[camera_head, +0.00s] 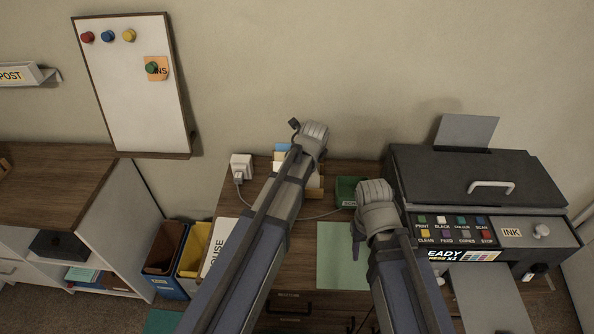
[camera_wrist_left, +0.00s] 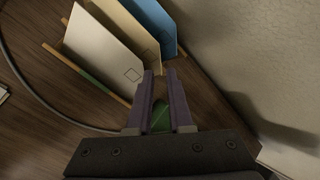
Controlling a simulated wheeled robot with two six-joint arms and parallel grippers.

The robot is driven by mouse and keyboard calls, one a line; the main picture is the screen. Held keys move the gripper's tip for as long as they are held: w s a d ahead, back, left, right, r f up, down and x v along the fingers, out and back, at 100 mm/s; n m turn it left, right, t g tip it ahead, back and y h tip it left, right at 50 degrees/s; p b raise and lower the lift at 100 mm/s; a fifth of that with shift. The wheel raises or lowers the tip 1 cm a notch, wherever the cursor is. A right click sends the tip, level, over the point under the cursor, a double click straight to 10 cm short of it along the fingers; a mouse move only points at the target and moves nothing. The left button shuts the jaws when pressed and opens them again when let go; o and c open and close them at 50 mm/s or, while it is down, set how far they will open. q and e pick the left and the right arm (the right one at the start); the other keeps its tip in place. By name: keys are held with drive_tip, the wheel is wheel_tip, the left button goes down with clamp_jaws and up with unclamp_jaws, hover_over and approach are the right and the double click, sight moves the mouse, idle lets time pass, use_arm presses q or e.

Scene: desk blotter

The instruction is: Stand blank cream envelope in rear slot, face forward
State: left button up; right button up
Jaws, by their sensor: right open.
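The left wrist view shows a wooden rack (camera_wrist_left: 53,50) with upright pieces. A pale cream envelope (camera_wrist_left: 92,48) with a small outlined square stands in front. A tan upright piece (camera_wrist_left: 128,32) is behind it, and a blue envelope (camera_wrist_left: 153,22) is rearmost. My left gripper (camera_wrist_left: 161,74) is open and empty, its fingertips close to the right end of the rack. I cannot tell whether they touch it. In the head view my left arm hides most of the rack. My right gripper (camera_head: 360,248) is open and empty, above the desk by a green sheet.
The green sheet (camera_head: 336,265) lies on the desk. A green box (camera_head: 348,189) stands behind it. A printer (camera_head: 480,185) fills the right side. A white plug block (camera_head: 241,165) with a cable stands at back left. Bins (camera_head: 168,262) stand left of the desk.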

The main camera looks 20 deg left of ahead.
use_arm(q)
drive_tip(key=shift+b+x, duration=2.2)
drive_tip(key=shift+x, duration=0.4)
use_arm(e)
drive_tip(key=shift+f, duration=2.15)
drive_tip(key=shift+r, duration=0.1)
use_arm(q)
drive_tip(key=shift+r, duration=0.1)
clamp_jaws()
